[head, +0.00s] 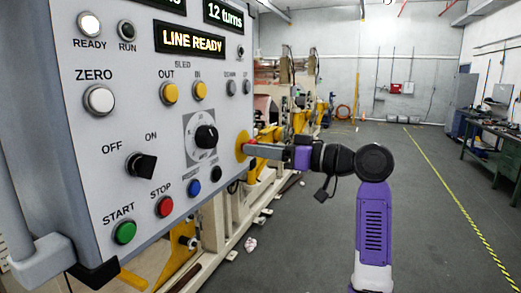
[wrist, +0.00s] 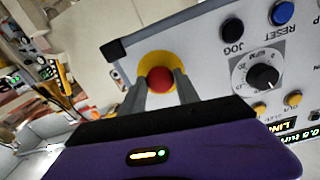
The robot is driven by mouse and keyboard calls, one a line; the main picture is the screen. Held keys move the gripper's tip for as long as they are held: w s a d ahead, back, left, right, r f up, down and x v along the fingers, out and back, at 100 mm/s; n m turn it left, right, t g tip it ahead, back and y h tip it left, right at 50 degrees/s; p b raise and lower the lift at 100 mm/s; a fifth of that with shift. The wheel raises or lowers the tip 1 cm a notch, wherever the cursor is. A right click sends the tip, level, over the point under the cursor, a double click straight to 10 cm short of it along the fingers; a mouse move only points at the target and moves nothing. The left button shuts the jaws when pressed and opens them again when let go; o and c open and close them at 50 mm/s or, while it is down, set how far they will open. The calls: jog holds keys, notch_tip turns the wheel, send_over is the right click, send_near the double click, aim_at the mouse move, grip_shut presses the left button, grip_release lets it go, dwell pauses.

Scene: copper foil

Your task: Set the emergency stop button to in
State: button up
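The emergency stop button (wrist: 158,80) is a red round head on a yellow disc, near the edge of the grey control panel. In the head view its yellow disc (head: 241,146) shows at the panel's right edge, with the red head mostly hidden by my fingers. My gripper (wrist: 160,73) faces the button with its two grey fingers apart, one on each side of the red head. In the head view my gripper (head: 249,149) reaches the panel from the right. I cannot tell whether the fingers touch the button or how far in it is.
The panel (head: 225,110) carries a black rotary knob (head: 206,137), a blue button (head: 194,187), a red stop button (head: 165,207), a green start button (head: 125,232) and an OFF/ON switch (head: 141,165). A green workbench (head: 490,135) stands far right. The floor between is clear.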

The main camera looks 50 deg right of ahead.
grip_shut()
jog(key=shift+w+a+b, duration=0.15)
jog(key=shift+w+b, duration=0.2)
jog(key=shift+w, duration=0.15)
jog(key=o, duration=1)
grip_release()
jog(key=shift+s, duration=0.1)
jog(key=b+v, duration=0.2)
jog(key=v, duration=0.5)
jog(key=shift+s, duration=0.25)
